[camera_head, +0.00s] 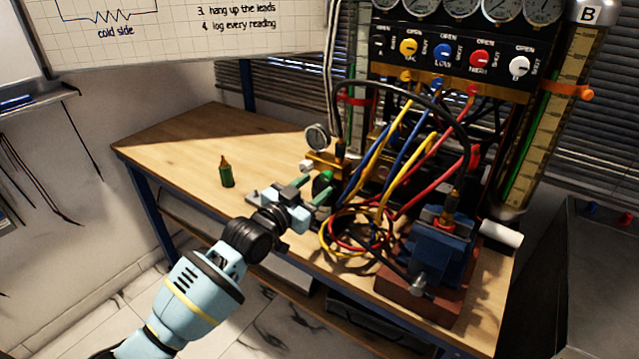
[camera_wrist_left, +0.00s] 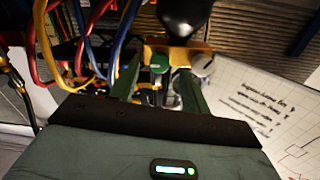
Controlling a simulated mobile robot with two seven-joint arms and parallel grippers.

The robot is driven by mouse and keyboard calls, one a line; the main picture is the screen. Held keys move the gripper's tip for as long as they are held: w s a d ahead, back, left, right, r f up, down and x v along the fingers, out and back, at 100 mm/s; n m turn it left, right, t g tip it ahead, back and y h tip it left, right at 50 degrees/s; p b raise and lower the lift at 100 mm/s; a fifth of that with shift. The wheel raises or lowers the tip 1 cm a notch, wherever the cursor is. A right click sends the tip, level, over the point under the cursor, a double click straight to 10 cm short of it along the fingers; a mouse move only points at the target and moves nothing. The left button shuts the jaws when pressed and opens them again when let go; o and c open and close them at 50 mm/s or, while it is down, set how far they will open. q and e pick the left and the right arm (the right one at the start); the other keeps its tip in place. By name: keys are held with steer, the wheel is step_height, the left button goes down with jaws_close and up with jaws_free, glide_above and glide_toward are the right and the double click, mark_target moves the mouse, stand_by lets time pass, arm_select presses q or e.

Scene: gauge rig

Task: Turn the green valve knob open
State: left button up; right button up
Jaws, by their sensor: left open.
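My left gripper (camera_head: 308,188) is open right at the knob. In the left wrist view, its two green fingers stand apart (camera_wrist_left: 162,85), with a small green part, likely the knob (camera_wrist_left: 160,63), between their tips. The brass fitting (camera_wrist_left: 178,45) lies just beyond. I cannot tell whether the fingers touch the knob. My right gripper is not in view.
A blue vise (camera_head: 440,255) stands farther right. A small green bottle (camera_head: 227,176) stands on the table (camera_head: 190,140), whose left part is mostly clear. The gauge panel (camera_head: 455,55) rises behind.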

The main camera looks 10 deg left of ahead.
mark_target(327, 176)
arm_select(q)
steer(key=shift+x, duration=1.35)
steer(key=shift+c, duration=0.8)
steer(key=c, duration=0.8)
steer(key=shift+c, duration=0.2)
